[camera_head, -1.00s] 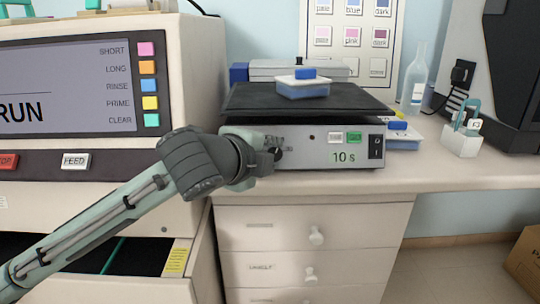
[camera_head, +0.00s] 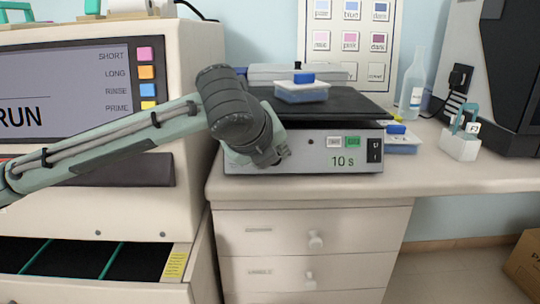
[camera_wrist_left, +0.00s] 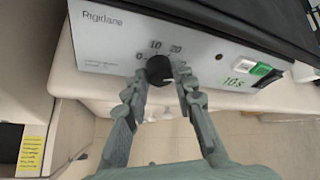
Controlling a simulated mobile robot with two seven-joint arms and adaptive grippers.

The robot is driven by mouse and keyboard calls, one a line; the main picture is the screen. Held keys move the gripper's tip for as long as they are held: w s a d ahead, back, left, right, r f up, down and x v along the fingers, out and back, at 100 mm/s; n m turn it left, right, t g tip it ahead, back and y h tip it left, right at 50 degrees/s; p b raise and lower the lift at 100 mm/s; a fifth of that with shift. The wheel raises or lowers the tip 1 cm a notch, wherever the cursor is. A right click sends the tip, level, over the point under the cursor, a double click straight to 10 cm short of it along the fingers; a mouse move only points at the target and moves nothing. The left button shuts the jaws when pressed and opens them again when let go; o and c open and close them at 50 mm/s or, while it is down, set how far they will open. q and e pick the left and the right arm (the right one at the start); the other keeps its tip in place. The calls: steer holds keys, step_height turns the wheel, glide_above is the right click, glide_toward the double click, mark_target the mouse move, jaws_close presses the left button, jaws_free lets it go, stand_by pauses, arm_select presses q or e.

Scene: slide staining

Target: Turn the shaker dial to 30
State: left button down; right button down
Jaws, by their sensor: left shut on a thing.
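The shaker (camera_head: 300,150) stands on the counter, a grey box with a black platform. My left gripper (camera_wrist_left: 161,80) is shut on the dial, one finger on each side. In the head view my left gripper (camera_head: 278,154) is at the front's left part, and my wrist hides the dial. My right gripper is not in view.
A blue-lidded container (camera_head: 302,92) sits on the platform. A similar one (camera_head: 400,142) stands right of the shaker, near a white rack (camera_head: 460,144) and a bottle (camera_head: 413,85). The stainer (camera_head: 100,120) stands close on the left, its drawer (camera_head: 90,265) open.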

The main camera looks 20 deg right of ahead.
arm_select(q)
steer(key=shift+w+r+m, duration=0.1)
steer(key=shift+m, duration=0.3)
stand_by(0.3)
steer(key=c, duration=1.2)
jaws_free()
steer(key=v, duration=1.2)
steer(key=shift+d, duration=0.25)
